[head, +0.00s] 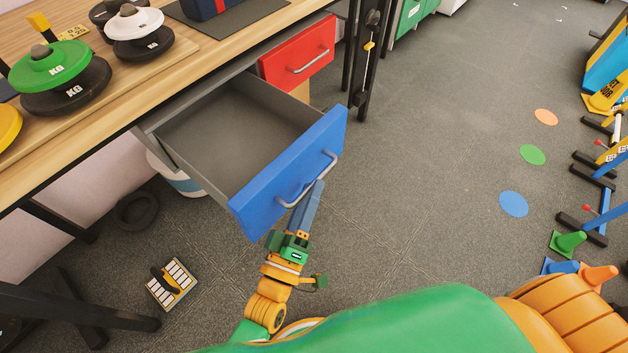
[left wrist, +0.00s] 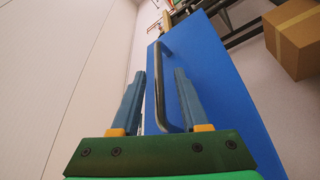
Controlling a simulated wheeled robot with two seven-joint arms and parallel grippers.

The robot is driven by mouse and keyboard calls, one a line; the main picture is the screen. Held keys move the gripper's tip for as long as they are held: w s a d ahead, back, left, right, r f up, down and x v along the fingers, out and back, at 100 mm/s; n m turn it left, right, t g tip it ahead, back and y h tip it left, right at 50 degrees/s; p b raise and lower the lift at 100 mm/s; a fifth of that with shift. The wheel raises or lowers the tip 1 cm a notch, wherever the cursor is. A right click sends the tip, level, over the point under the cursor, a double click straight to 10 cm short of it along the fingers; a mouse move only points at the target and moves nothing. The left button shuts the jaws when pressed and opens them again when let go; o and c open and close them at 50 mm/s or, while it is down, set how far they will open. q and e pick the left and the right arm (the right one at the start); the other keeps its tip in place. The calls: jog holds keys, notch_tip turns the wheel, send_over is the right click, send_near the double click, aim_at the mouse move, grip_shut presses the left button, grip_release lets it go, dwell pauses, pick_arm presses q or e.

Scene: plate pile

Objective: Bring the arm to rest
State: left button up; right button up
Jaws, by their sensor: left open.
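My left gripper (head: 314,190) is at the front of a pulled-out drawer with a blue front (head: 275,190) and a bare grey inside. The drawer's metal handle (head: 309,182) is at the fingers. In the left wrist view, my left gripper (left wrist: 160,74) is open, with its two blue fingers apart. The handle (left wrist: 159,90) shows between them, in front of the blue drawer front (left wrist: 222,95). Whether a finger touches the handle I cannot tell. My right gripper is not in view.
A red drawer (head: 299,56) is beside the blue one, under the wooden bench (head: 190,62). Green and black weights (head: 52,65) stand on the bench. Cones (head: 568,243) and small hurdles stand at the right. Open floor (head: 430,170) lies right of the drawer.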

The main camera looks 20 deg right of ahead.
pick_arm(q)
jog(key=v, duration=0.4)
jog(key=shift+s+a, duration=0.2)
jog(key=shift+s, duration=0.05)
jog(key=a+f+m+g+y, duration=0.2)
jog(key=a+f+g+y, duration=0.2)
jog(key=f, duration=0.9)
jog(key=s+a+f+m+g+y, duration=0.2)
jog(key=s+a+f+g, duration=0.15)
jog(key=a+f, duration=0.4)
jog(key=s+a+f+m+g+y, duration=0.1)
jog(key=s+a+f+g+y, duration=0.25)
jog(key=f, duration=0.75)
jog(key=s+a+f+m+g+y, duration=0.1)
jog(key=s+a+f+g, duration=0.2)
jog(key=s, duration=0.4)
jog(key=s+a+f+m+g+y, duration=0.1)
jog(key=s+a+f, duration=0.25)
jog(key=s, duration=0.35)
notch_tip(320, 180, up, 19)
jog(key=s+a+p, duration=0.2)
jog(key=p, duration=1.7)
jog(key=shift+g, duration=0.4)
